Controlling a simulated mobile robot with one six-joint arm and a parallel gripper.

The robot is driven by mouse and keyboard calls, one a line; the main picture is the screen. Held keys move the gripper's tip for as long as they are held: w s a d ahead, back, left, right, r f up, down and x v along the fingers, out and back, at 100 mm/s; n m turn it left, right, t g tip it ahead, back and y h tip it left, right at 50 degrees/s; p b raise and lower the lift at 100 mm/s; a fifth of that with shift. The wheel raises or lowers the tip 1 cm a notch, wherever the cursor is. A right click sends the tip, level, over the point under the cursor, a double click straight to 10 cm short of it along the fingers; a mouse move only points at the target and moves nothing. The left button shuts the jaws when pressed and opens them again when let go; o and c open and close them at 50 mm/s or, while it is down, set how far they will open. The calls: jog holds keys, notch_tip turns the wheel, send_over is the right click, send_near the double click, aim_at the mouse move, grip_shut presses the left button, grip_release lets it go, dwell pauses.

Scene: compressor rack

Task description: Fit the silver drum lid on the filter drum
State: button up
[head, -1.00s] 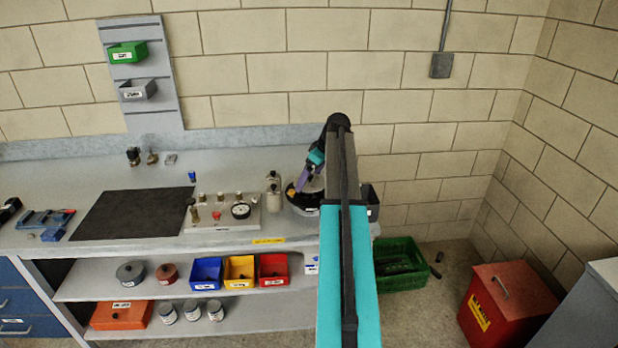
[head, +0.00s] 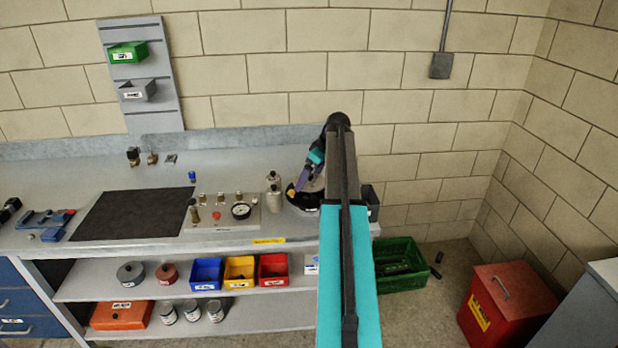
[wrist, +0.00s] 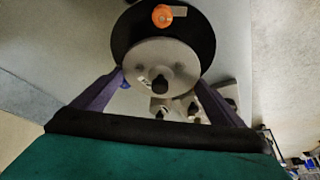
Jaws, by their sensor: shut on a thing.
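The silver drum lid (wrist: 180,65) is a pale disc with a black knob in its middle, seen in the wrist view. My gripper (wrist: 160,80) has its two purple fingers at opposite sides of the lid and is shut on it. Beyond the lid in the wrist view is a dark round body (wrist: 122,35), partly covered by the lid, with an orange knob (wrist: 162,15). In the head view, my gripper (head: 302,181) is over this dark round body at the bench's right end, largely behind my arm. I cannot tell whether the lid touches the dark body, or whether that body is the filter drum.
A pale bottle (head: 273,195) and a gauge panel (head: 222,213) stand close left of the dark round body. A dark mat (head: 135,213) lies farther left. A green crate (head: 400,268) and a red bin (head: 508,308) stand on the floor to the right.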

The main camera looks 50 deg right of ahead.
jog(key=shift+f, duration=0.3)
jog(key=shift+r, duration=0.1)
jog(key=shift+r, duration=0.3)
jog(key=shift+f, duration=0.2)
jog(key=shift+f, duration=0.2)
jog(key=shift+r, duration=0.1)
jog(key=shift+r, duration=0.15)
dwell(0.9)
dwell(1.1)
